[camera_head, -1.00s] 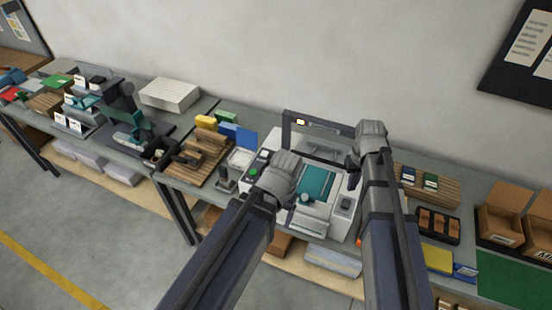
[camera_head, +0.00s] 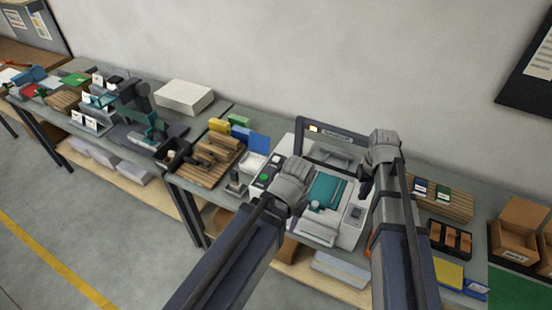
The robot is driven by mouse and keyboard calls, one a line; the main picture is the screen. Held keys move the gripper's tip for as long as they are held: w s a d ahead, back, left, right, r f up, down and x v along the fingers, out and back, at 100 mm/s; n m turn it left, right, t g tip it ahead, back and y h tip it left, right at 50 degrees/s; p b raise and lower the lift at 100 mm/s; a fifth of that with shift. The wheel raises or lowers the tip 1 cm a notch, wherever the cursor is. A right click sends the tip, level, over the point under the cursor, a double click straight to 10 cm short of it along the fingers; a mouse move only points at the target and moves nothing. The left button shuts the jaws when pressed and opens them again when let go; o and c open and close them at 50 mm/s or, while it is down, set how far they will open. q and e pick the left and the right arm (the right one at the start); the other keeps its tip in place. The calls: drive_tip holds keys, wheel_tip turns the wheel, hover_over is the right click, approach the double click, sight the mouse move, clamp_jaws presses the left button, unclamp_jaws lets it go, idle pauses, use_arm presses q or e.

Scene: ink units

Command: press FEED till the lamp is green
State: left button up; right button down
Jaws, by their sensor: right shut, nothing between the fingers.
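The white machine (camera_head: 330,232) with a teal bed (camera_head: 326,188) stands on the bench in the middle. A dark frame rises at its back, with a small pale yellow lit lamp (camera_head: 314,128) at its upper left. A green button (camera_head: 264,177) is on the panel at the machine's left side; the panel's lettering is too small to read, so I cannot tell which key is FEED. My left gripper (camera_head: 289,207) is over the machine's left part, right of the green button; its fingers are mostly hidden. My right gripper (camera_head: 365,187) is shut and empty, above the machine's right side.
A white box (camera_head: 184,96) is farther back. On the right are a slatted wooden rack (camera_head: 443,203), a black tray (camera_head: 450,240) and cardboard boxes (camera_head: 514,240). The wall is behind.

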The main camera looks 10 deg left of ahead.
use_arm(q)
clamp_jaws()
idle(1.2)
